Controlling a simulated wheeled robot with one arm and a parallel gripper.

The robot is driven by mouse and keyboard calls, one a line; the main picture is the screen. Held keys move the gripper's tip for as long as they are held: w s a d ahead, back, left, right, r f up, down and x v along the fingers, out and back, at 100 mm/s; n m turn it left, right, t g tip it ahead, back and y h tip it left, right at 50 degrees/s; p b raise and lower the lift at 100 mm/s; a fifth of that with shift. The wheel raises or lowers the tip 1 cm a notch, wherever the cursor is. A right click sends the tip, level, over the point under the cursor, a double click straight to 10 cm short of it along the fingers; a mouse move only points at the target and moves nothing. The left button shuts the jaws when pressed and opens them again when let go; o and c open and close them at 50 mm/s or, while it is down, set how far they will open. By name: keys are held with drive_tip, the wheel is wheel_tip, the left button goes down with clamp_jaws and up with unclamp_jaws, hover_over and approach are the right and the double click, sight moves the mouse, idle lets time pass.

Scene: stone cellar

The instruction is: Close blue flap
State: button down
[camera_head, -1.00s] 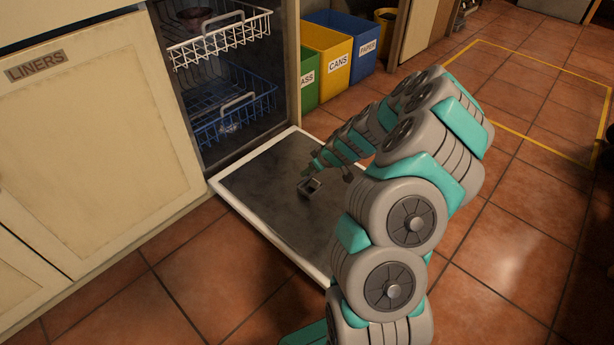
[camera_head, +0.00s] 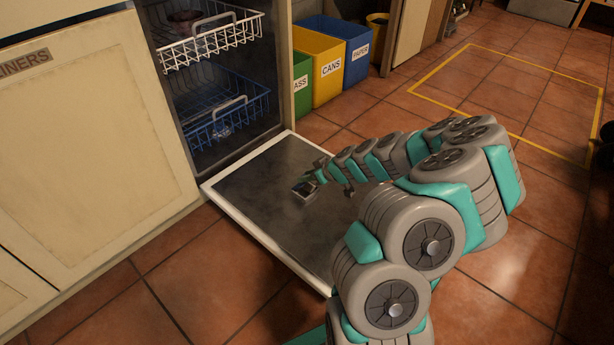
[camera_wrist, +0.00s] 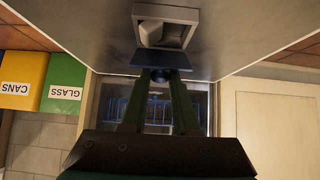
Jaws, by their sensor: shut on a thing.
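The dishwasher door (camera_head: 262,190) lies folded down flat, its dark inner face up. A small grey dispenser box (camera_head: 303,190) is set in that face; it also shows in the wrist view (camera_wrist: 183,14), with an open recess. The dark blue flap (camera_wrist: 160,59) stands at the box's edge, raised off the recess. My gripper (camera_head: 317,174) is low over the door beside the box. In the wrist view, my gripper's green fingers (camera_wrist: 160,77) reach the flap and are shut on it. The exact contact at the fingertips is partly hidden.
The white upper rack (camera_head: 210,42) and blue lower rack (camera_head: 225,120) are inside the dishwasher. Green, yellow (camera_head: 322,68) and blue bins stand beyond it. A cream cabinet (camera_head: 90,130) is at left. Tiled floor to the right is open.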

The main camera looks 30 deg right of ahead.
drive_tip(key=c, duration=0.7)
unclamp_jaws()
drive_tip(key=shift+o, duration=0.2)
drive_tip(key=p+v, duration=0.1)
drive_tip(key=v, duration=0.6)
drive_tip(key=shift+s+r, duration=0.25)
drive_tip(key=shift+r, duration=0.05)
